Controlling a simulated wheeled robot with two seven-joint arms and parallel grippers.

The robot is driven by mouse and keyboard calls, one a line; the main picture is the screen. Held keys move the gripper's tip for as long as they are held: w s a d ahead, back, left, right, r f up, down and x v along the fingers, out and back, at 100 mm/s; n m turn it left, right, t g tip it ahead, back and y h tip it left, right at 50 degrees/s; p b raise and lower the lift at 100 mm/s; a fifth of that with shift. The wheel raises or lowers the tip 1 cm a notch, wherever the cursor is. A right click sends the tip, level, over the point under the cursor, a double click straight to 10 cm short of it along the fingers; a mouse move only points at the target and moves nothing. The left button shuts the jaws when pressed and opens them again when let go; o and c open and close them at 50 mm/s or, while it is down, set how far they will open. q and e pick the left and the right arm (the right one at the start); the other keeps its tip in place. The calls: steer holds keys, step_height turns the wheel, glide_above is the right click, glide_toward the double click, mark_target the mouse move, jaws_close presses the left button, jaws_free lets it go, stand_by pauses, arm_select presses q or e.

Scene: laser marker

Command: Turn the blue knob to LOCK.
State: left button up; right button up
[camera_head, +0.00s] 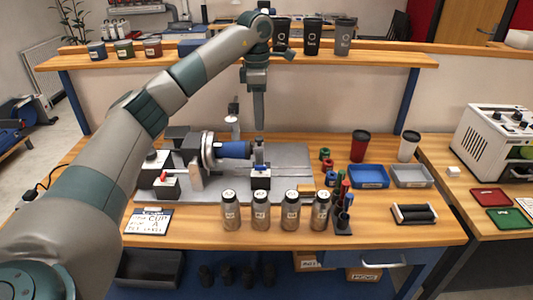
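A laser marker (295,160) sits on the wooden bench, with a dark round chuck (208,149) at its left and a blue cylinder (235,150) lying level beside the chuck. Right of the cylinder is a small support block with a blue part (260,170); I cannot tell for sure that this is the blue knob, and no LOCK lettering can be read. My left gripper (259,126) points down just above this support, seemingly apart from it. Its fingers look narrow and edge-on, so their opening cannot be seen. My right gripper is not in view.
Several steel bottles (261,210) stand in a row in front of the marker. A red-buttoned box (166,184) is at the left. Blue tray (369,176), grey tray (411,176) and tumblers (359,146) are at the right. A shelf (390,60) runs behind my wrist.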

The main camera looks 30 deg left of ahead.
arm_select(q)
steer(key=a, duration=0.1)
glide_above(261, 169)
steer(key=a, duration=0.2)
steer(key=shift+f, duration=2.9)
steer(key=f+p, duration=0.1)
steer(key=f, duration=0.2)
steer(key=f+p, duration=0.1)
steer(key=f, duration=0.2)
steer(key=f+p, duration=0.1)
steer(key=f, duration=0.2)
steer(key=shift+s+d+f, duration=0.1)
steer(key=shift+d+f, duration=0.05)
steer(key=shift+d, duration=0.1)
steer(key=shift+f, duration=0.6)
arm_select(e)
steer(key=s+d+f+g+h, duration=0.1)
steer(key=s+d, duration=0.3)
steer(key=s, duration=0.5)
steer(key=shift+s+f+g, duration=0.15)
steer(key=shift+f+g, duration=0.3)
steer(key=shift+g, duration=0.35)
arm_select(q)
steer(key=shift+c, duration=0.3)
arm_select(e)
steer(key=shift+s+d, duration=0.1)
arm_select(q)
jaws_close()
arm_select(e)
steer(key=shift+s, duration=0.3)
